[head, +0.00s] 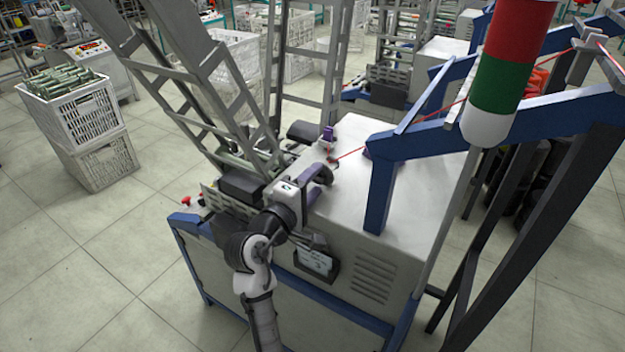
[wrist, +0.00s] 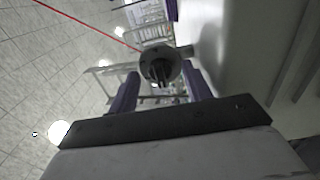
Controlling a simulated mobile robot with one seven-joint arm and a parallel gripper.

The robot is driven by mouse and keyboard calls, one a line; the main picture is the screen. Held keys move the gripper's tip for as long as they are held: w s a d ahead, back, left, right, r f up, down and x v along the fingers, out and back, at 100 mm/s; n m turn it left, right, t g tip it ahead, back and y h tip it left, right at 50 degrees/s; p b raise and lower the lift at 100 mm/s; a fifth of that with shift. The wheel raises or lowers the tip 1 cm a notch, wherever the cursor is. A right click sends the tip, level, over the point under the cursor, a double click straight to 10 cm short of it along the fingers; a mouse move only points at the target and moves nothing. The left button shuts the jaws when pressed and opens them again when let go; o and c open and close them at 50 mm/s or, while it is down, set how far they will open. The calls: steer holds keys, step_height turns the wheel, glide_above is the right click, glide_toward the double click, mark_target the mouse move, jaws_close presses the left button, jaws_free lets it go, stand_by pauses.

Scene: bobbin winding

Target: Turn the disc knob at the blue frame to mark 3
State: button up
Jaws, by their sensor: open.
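My gripper (head: 317,182) is over the left part of the machine's pale top in the head view, with dark purple fingers. In the wrist view my gripper (wrist: 160,76) is open. Its two fingers stand apart, left and right of a round grey disc-like part (wrist: 160,62) with a dark centre, which looks like the disc knob. I cannot tell whether the fingers touch it. No marks or pointer on it can be read. In the head view the knob is not clearly seen near my gripper. The blue frame (head: 379,190) stands on the machine to the right of my gripper.
A red thread (head: 400,128) runs from near my gripper over the machine top; it also crosses the wrist view (wrist: 85,23). A red, green and white lamp column (head: 500,85) stands at right. A small display (head: 315,262) is on the machine's front. White crates (head: 75,115) stand at left.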

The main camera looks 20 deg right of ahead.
steer(key=shift+w, duration=0.1)
steer(key=c, duration=1)
